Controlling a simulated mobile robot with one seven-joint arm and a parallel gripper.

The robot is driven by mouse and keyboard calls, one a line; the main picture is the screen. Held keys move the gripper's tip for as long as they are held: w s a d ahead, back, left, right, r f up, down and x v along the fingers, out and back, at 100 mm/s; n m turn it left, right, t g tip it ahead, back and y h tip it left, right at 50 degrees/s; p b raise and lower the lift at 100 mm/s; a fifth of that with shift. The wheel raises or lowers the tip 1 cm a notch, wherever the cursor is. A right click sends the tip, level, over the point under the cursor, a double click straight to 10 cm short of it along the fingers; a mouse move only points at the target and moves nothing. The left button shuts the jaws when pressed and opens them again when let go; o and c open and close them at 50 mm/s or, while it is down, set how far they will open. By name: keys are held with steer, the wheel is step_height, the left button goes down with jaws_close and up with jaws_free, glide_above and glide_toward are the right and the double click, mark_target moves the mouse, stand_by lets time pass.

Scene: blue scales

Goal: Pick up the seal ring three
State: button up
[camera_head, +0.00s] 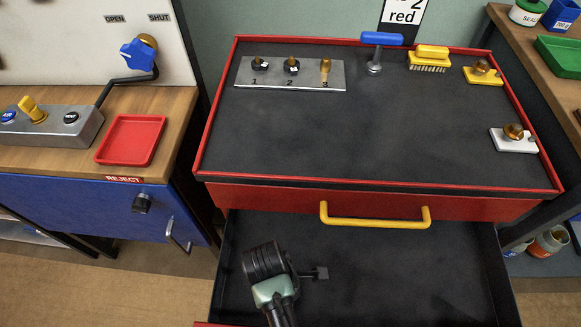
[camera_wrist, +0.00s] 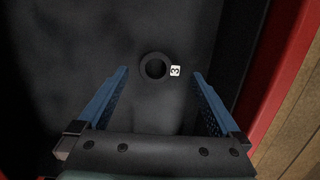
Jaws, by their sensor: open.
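Seal ring three (camera_wrist: 143,68), a black ring with a white tag marked 3, lies flat on the dark floor of the open drawer (camera_head: 380,265). My gripper (camera_wrist: 160,74) is open, its two blue fingers on either side of the ring in the wrist view, with clear gaps and nothing held. How far above the ring the fingertips are, I cannot tell.
A metal plate (camera_head: 300,84) on the cabinet top has three posts; posts 1 and 2 bear black rings, post 3 is bare brass. The red drawer wall (camera_wrist: 290,60) runs along the right in the wrist view. A yellow handle (camera_head: 375,223) crosses the cabinet front above the drawer.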

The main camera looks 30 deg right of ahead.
step_height(320, 180, down, 2)
steer(key=shift+s+d+f, duration=0.1)
steer(key=shift+d+f, duration=0.05)
steer(key=shift+f, duration=0.1)
steer(key=c, duration=1.3)
